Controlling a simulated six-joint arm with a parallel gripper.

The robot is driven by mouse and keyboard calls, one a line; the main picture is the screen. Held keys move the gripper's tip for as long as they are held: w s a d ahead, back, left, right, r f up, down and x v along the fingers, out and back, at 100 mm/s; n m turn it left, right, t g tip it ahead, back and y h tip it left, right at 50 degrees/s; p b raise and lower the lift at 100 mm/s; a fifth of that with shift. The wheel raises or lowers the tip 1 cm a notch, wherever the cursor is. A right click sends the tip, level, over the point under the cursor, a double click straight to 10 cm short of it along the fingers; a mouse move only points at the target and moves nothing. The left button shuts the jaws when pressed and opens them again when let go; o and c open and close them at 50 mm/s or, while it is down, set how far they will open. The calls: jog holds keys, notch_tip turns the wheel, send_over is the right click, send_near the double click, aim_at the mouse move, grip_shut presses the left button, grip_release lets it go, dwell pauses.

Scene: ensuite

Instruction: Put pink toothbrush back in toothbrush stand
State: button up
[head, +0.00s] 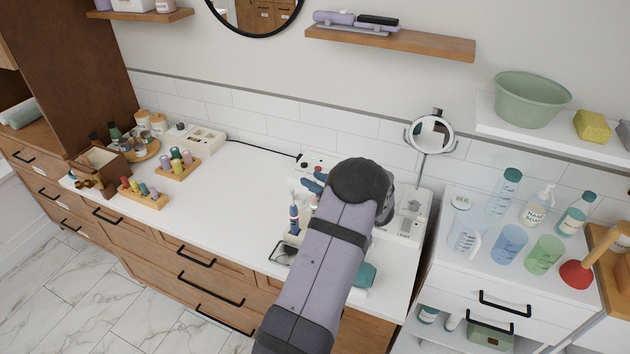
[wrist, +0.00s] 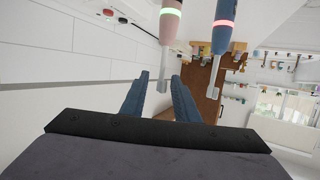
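The pink toothbrush (wrist: 170,24) hangs into the wrist view from the top, with a lit green ring and its pale head pointing down in the picture. Its head lies in line with the gap between the blue fingers of my gripper (wrist: 160,76), which stand apart; I see no finger closed on it. A blue toothbrush (wrist: 223,28) with a red ring is to its right. In the head view a blue toothbrush (head: 293,215) stands upright on the counter left of my arm. My gripper (head: 314,183) is partly hidden by my wrist there.
A round mirror (head: 430,134) and white boxes stand right of my arm by the tiled wall. A teal object (head: 363,275) lies near the front edge. A wooden shelf (head: 400,42) hangs above.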

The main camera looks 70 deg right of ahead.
jog(key=shift+s, duration=0.1)
jog(key=shift+s+a+b, duration=0.2)
jog(key=shift+s+b, duration=0.1)
jog(key=b+v, duration=0.2)
jog(key=v, duration=0.4)
jog(key=shift+s+r, duration=0.15)
jog(key=shift+r, duration=0.05)
jog(key=shift+a, duration=0.15)
